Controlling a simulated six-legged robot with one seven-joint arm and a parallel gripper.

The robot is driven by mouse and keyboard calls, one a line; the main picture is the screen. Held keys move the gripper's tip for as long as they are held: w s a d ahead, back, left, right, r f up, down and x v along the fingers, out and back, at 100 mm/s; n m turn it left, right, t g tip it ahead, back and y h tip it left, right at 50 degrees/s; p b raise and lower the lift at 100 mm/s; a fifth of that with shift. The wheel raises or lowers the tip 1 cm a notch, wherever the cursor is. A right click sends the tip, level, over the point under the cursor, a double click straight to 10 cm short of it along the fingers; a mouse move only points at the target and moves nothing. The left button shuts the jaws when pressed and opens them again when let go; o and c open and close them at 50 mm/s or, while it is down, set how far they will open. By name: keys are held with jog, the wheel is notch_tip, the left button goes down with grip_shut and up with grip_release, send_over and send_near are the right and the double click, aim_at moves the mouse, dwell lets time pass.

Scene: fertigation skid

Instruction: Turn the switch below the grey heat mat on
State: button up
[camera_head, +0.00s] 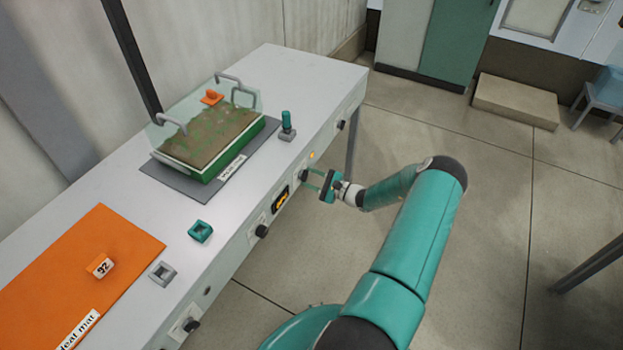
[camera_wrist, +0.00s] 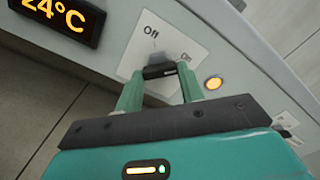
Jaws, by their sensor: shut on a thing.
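The grey heat mat (camera_head: 190,193) lies on the bench under a planted tray with a clear cover. Below it on the bench front is a black rotary switch (camera_head: 304,175); in the wrist view the switch (camera_wrist: 160,71) sits on a white plate, with "Off" at upper left and a partly blurred label at right. My gripper (camera_head: 313,181) is at this switch; in the wrist view my gripper (camera_wrist: 159,80) has its two green fingers shut on the knob's sides. I cannot tell which label the knob points to. An amber lamp (camera_wrist: 213,83) beside the plate glows.
A 24°C display (camera_wrist: 62,18) is left of the switch. Other knobs sit along the bench front, one (camera_head: 262,231) nearer and one (camera_head: 340,125) farther. An orange mat (camera_head: 125,240) covers the near bench top.

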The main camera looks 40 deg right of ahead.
jog(key=o, duration=1)
jog(key=shift+s, duration=0.15)
jog(key=v, duration=1.3)
jog(key=shift+s, duration=0.3)
jog(key=shift+w+r, duration=0.1)
jog(key=shift+r, duration=0.05)
